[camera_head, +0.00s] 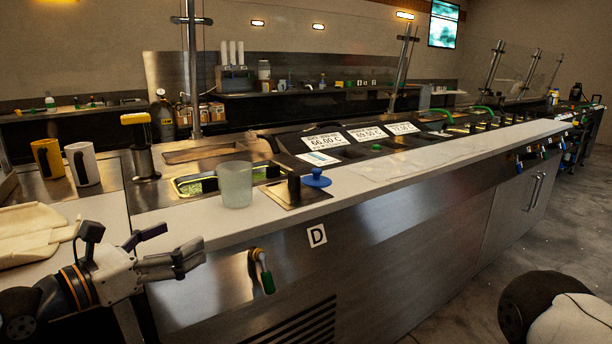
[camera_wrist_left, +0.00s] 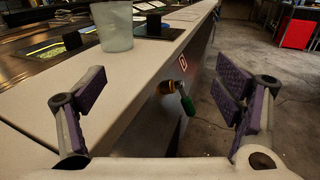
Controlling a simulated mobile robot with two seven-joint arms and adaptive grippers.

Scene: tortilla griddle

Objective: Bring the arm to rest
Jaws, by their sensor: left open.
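My left gripper (camera_head: 143,243) is at the lower left of the head view, in front of the counter's front edge. Its fingers are spread apart and nothing is between them. In the left wrist view the open left gripper (camera_wrist_left: 162,80) shows purple finger pads on both sides. The pale counter edge (camera_wrist_left: 150,65) runs between the pads, beyond them. My right gripper is not in view; a dark and white rounded part of my own body shows at the lower right of the head view.
A green-handled tool (camera_head: 264,272) sticks out from the steel front. Folded pale cloth or tortillas (camera_head: 33,233) lie at left, near two mugs (camera_head: 82,164).

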